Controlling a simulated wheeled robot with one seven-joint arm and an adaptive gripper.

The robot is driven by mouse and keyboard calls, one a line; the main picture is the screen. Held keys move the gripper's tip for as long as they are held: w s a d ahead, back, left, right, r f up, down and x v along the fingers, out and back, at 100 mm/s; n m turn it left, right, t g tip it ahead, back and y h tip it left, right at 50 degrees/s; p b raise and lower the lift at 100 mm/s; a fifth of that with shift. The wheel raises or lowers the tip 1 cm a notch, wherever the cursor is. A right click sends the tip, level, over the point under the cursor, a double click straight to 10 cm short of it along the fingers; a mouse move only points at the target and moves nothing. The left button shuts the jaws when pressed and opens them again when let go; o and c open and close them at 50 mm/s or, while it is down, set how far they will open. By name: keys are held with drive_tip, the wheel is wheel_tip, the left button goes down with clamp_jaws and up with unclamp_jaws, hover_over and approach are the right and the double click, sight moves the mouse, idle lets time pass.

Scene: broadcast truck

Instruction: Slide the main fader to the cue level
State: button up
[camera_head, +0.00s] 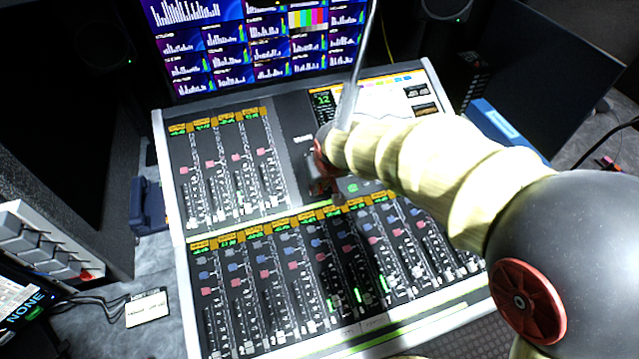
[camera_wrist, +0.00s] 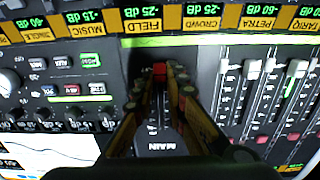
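The mixing console (camera_head: 178,222) fills the middle of the head view. My gripper (camera_wrist: 161,72) points down at the dark main fader strip, beside the word MAIN (camera_wrist: 167,146), which reads upside down in the wrist view. The main fader's red cap (camera_wrist: 160,70) sits between my two fingertips, which are close together on either side of it. The fingers appear shut on it. In the head view my gripper (camera_head: 326,192) is low over the console's middle, and my arm partly hides that strip. I cannot make out a cue mark.
Channel faders with pale caps (camera_wrist: 253,70) stand close to one side of my fingers. Buttons and knobs (camera_wrist: 65,90) lie on the other side. Orange channel labels (camera_wrist: 195,18) run past the strip's end. A monitor (camera_head: 260,45) stands behind the console.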

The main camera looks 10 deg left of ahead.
clamp_jaws()
idle(0.3)
drive_tip(key=shift+w+r, duration=0.1)
drive_tip(key=shift+w+a+r+p, duration=0.3)
drive_tip(key=shift+w+a+p, duration=0.1)
drive_tip(key=shift+w+p, duration=0.15)
drive_tip(key=shift+w+a+r+p, duration=0.35)
drive_tip(key=shift+w+p, duration=0.1)
drive_tip(key=shift+w, duration=0.1)
drive_tip(key=shift+w+a, duration=0.15)
drive_tip(key=shift+w, duration=0.15)
drive_tip(key=o, duration=0.5)
unclamp_jaws()
drive_tip(key=shift+v, duration=3.7)
drive_tip(key=shift+s, duration=0.1)
